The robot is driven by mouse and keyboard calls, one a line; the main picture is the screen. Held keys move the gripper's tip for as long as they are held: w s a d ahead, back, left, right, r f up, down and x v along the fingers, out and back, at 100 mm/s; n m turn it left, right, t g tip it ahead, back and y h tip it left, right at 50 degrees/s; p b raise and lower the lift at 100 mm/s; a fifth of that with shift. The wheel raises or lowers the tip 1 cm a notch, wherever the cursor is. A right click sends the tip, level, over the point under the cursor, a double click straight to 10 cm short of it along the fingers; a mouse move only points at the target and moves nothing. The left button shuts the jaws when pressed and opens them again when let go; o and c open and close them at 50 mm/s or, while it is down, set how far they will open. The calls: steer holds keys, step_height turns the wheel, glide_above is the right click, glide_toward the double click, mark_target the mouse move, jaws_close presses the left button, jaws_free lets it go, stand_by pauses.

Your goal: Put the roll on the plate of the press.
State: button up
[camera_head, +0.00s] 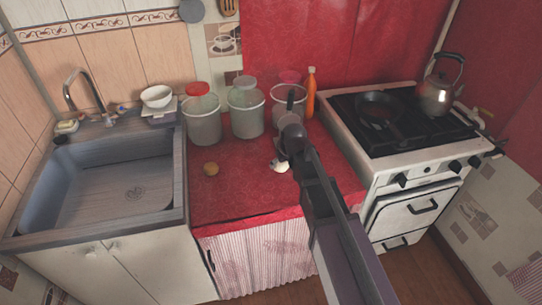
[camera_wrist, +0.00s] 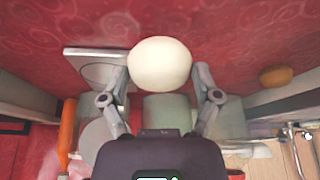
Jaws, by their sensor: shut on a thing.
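A smooth, cream-coloured round roll (camera_wrist: 160,65) is held between the two fingers of my gripper (camera_wrist: 160,80). The fingers touch it on both sides, over the red counter. In the head view my gripper (camera_head: 282,160) is over the right part of the counter, with a pale patch of the roll (camera_head: 280,167) showing beside my arm. A flat pale square with a round disc, which looks like the press plate (camera_wrist: 88,70), lies left of the roll in the wrist view. The roll is apart from the disc in that picture. In the head view my arm largely hides the press.
A brown round thing (camera_head: 210,169) lies on the red counter (camera_head: 235,195); it also shows in the wrist view (camera_wrist: 275,76). Clear bins (camera_head: 203,125) and an orange bottle (camera_head: 311,95) stand at the back. The sink (camera_head: 110,185) is left, the stove (camera_head: 385,155) right.

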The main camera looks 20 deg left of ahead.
steer(key=d, duration=0.2)
steer(key=s+d, duration=0.1)
steer(key=d, duration=0.1)
steer(key=s+d, duration=0.1)
steer(key=d, duration=0.1)
steer(key=shift+s+d+r, duration=0.2)
steer(key=shift+s+r, duration=0.05)
steer(key=shift+r, duration=0.1)
steer(key=shift+p, duration=0.3)
steer(key=shift+r, duration=0.2)
step_height(320, 180, up, 24)
steer(key=p, duration=2.4)
